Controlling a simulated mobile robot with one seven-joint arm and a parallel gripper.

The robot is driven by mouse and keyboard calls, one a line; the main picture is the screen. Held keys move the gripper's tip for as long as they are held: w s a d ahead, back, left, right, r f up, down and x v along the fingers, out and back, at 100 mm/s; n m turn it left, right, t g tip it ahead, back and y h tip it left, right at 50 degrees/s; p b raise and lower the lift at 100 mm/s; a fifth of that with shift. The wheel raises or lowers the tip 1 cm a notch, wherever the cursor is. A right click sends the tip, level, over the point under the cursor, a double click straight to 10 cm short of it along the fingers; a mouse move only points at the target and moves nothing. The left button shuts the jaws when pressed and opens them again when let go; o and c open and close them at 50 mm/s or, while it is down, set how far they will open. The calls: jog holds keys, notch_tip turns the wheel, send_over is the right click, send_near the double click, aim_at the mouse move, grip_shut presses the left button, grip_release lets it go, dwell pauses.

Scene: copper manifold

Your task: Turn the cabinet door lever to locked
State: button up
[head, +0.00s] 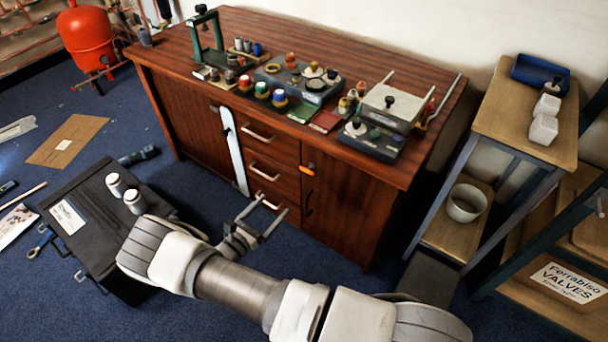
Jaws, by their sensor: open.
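The wooden cabinet (345,205) stands against the wall, with its right door closed. A small orange lever (306,171) sits near the upper left edge of that door, lying roughly level. A dark pull handle (308,202) is below it. My gripper (274,204) is in front of the drawers, to the lower left of the lever. Its two fingers are apart and empty, pointing up and right in the picture. It appears clear of the cabinet, but its exact distance from the front cannot be told.
Three drawers with metal handles (262,135) are left of the door. A pale blue strip (234,150) hangs on the front. Valves and fixtures crowd the top. A black toolbox (90,225) with two cans is at left; a shelf unit (500,125) is at right.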

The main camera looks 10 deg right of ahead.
aim_at(306, 172)
jog(key=b+x, duration=0.2)
jog(key=x, duration=1.4)
jog(key=shift+w+d+b, duration=0.25)
jog(key=shift+d+b, duration=0.05)
jog(key=shift+b, duration=0.1)
jog(key=c, duration=1.4)
